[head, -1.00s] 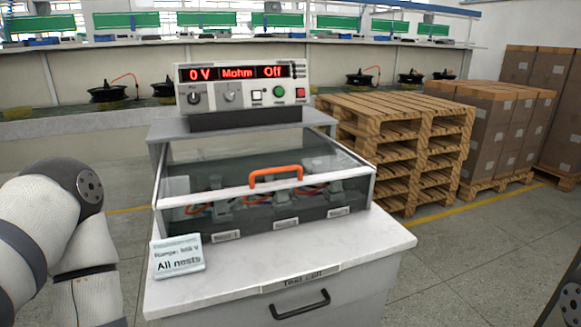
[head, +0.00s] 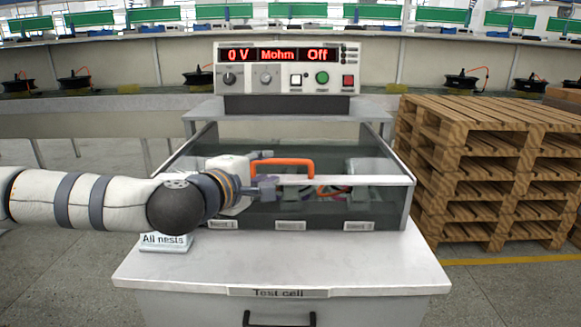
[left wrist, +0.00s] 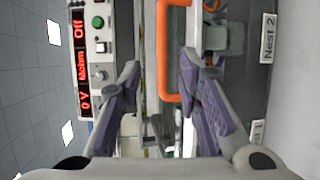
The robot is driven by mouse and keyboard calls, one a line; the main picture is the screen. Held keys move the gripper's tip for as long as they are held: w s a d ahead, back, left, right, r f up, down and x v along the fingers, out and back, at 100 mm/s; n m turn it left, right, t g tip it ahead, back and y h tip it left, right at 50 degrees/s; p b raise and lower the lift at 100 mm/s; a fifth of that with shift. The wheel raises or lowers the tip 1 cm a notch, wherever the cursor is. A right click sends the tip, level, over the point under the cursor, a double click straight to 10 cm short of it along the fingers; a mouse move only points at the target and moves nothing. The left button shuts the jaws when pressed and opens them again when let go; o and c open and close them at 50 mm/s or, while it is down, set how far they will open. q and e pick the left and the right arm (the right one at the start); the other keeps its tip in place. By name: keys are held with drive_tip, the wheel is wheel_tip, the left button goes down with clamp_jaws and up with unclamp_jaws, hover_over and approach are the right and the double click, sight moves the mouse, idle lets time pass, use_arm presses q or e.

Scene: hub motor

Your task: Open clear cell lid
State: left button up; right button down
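The clear lid (head: 345,160) of the test cell is down over the nests, with a pale bar along its front edge. Its orange handle (head: 290,162) stands up from this bar. My left gripper (head: 270,180) comes in from the left, at the left end of the handle. In the left wrist view its two purple-padded fingers (left wrist: 160,75) are open and apart. The orange handle (left wrist: 162,50) shows in the gap between the fingertips; whether either finger touches it I cannot tell. My right gripper is out of view.
The tester (head: 288,72), reading 0 V, Mohm, Off, stands behind the lid. An "All nests" card (head: 165,243) stands at the counter's left, partly under my left arm. The front counter (head: 285,262) is otherwise clear. Wooden pallets (head: 480,175) stand at right.

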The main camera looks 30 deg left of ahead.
sight(281, 162)
use_arm(q)
drive_tip(key=x, duration=0.2)
drive_tip(key=b+x, duration=0.1)
drive_tip(key=x, duration=0.4)
drive_tip(key=shift+w+f, duration=0.35)
drive_tip(key=shift+f, duration=0.05)
drive_tip(key=shift+w, duration=0.45)
drive_tip(key=shift+r, duration=0.1)
clamp_jaws()
